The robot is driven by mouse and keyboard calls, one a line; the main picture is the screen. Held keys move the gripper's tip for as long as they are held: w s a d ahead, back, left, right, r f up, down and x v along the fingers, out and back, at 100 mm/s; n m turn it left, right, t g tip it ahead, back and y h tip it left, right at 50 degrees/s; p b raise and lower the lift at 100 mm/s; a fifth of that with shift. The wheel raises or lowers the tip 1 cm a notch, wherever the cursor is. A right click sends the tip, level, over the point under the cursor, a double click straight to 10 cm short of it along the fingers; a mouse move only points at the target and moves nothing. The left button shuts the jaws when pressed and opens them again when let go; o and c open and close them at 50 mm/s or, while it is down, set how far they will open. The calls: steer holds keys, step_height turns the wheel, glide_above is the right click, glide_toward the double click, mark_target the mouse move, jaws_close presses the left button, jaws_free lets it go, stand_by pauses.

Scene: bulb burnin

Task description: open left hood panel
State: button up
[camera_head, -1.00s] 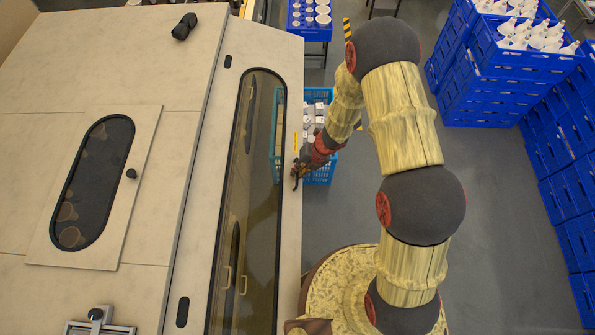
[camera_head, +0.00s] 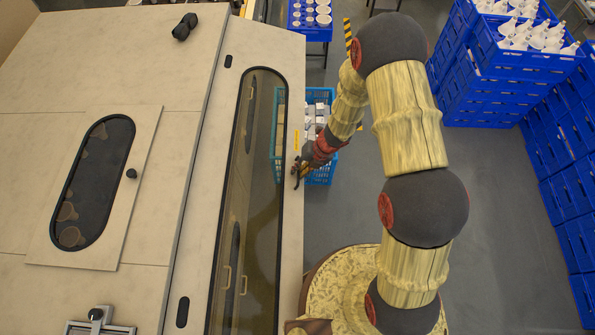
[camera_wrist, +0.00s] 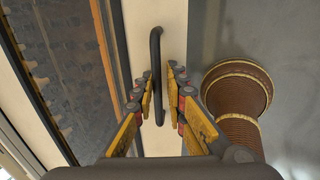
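The hood panel (camera_head: 292,215) is cream, with a long dark-framed tinted window, on the right side of the machine in the head view. Its cream face (camera_wrist: 159,12) also shows in the wrist view. A black bar handle (camera_wrist: 157,75) stands on that face. My gripper (camera_wrist: 162,83) is open, with one fingertip pair on each side of the handle. I cannot tell whether either finger touches it. In the head view my gripper (camera_head: 299,172) is at the panel's right edge, and the handle is hard to make out there.
A light-blue crate (camera_head: 322,174) with boxes is just behind my gripper, partly seen through the window. Blue crates (camera_head: 480,85) are stacked at the right. A blue table (camera_head: 310,33) with cups is at the back. Grey floor (camera_head: 495,225) is clear on the right.

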steer(key=v, duration=1)
steer(key=shift+d+r, duration=0.2)
steer(key=shift+r, duration=0.1)
